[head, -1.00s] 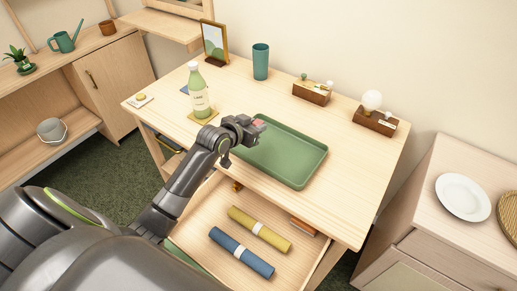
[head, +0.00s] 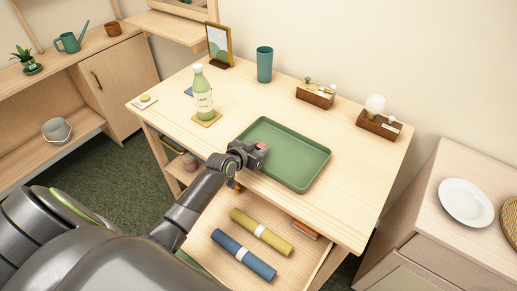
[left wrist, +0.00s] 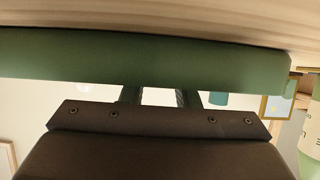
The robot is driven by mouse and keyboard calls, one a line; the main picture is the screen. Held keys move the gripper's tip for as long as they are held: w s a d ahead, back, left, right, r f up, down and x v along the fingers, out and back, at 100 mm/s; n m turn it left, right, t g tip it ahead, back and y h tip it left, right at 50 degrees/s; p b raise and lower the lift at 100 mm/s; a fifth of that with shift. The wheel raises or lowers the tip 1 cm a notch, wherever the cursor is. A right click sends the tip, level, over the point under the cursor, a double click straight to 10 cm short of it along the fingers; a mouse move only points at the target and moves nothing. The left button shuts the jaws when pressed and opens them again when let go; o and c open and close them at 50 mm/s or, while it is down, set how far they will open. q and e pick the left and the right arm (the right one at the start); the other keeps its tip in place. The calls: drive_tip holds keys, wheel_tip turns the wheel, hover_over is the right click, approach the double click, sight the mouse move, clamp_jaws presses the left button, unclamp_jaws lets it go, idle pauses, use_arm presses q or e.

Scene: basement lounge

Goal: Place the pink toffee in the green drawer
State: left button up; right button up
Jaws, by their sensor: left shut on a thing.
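The pink toffee (head: 262,145) shows as a small pink patch in my left gripper (head: 260,150), in the head view. The gripper is shut on it at the near left rim of the green tray (head: 318,168), just above the desk. In the left wrist view the tray's green rim (left wrist: 150,60) runs across the picture, and the toffee cannot be made out. An open drawer (head: 290,272) with a pale wood inside is below the desk's near edge. A green strip (head: 188,260), apparently its front, is mostly hidden by my arm. My right gripper is out of view.
A yellow roll (head: 262,232) and a blue roll (head: 243,254) lie in the drawer. A green bottle (head: 204,95) stands on a coaster left of the tray. A teal cup (head: 264,65), picture frame (head: 219,45) and wooden blocks stand at the back. The tray is empty.

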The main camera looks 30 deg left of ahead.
use_arm(q)
drive_tip(key=shift+f, duration=0.2)
drive_tip(key=shift+f+b, duration=0.3)
drive_tip(key=o, duration=0.9)
drive_tip(key=shift+r, duration=0.1)
drive_tip(key=shift+o, duration=0.2)
